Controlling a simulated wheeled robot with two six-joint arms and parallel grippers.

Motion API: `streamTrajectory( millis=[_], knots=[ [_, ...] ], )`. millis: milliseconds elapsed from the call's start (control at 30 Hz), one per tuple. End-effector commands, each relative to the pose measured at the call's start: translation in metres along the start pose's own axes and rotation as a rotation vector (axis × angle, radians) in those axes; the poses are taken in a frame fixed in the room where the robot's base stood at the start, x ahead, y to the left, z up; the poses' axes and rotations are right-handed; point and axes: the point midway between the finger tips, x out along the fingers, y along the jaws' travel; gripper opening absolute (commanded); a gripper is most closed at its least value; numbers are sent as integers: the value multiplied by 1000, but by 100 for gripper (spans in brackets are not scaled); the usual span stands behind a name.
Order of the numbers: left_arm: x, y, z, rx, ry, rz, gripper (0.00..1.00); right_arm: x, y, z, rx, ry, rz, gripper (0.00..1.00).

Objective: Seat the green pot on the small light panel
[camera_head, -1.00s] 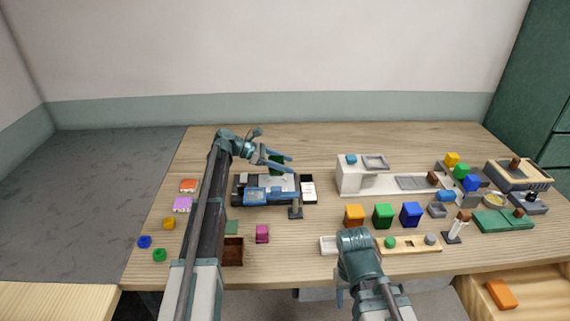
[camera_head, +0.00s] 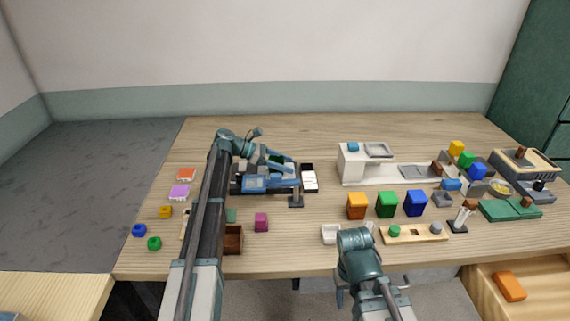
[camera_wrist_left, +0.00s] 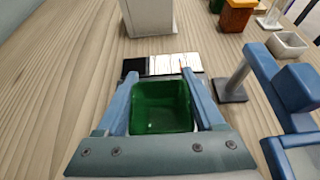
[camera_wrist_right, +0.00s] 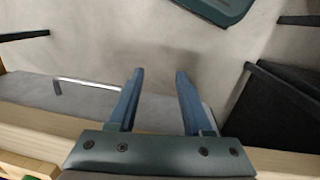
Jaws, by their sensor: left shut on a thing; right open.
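The green pot (camera_wrist_left: 160,106) is between the fingers of my left gripper (camera_wrist_left: 160,88), which is shut on it. In the head view the pot (camera_head: 276,158) is mostly hidden by the gripper. The small light panel (camera_head: 309,178), white with a dark end, lies just right of the left gripper's fingertips. In the left wrist view the panel (camera_wrist_left: 176,64) lies just beyond the pot. I cannot tell the pot's height above the surface. My right gripper (camera_wrist_right: 158,75) is open and empty, over the floor beyond the table's front edge.
A blue device (camera_head: 262,184) and a small dark post stand (camera_head: 296,198) are close to the left gripper. A white station (camera_head: 351,170) stands to the right. Orange, green and blue containers (camera_head: 387,205) stand in front of it. The table behind the panel is clear.

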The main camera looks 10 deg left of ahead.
Motion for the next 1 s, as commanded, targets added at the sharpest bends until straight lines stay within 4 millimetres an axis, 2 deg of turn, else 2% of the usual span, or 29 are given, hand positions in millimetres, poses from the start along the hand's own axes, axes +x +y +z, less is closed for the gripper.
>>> streamTrajectory(
  millis=[333, 367, 500, 800, 867, 1000],
  knots=[
    [1, 0, -2, 0, 0, 0, 7, 2, 0, 0, 0, 0, 0, 50],
    [1, 0, -2, 0, 0, 0, 75, 2, 0, 0, 0, 0, 0, 50],
    [1, 0, -2, 0, 0, 0, 100, 2, 0, 0, 0, 0, 0, 50],
    [-2, 0, -2, 0, 0, 0, 100, 0, 0, 0, 0, 0, 0, 50],
    [-8, 0, -1, -1, 0, 1, 100, -3, 0, 0, 0, 0, 0, 50],
    [-34, 1, 2, -2, 0, 3, 100, -16, 2, 1, 0, 0, 0, 50]
  ],
)
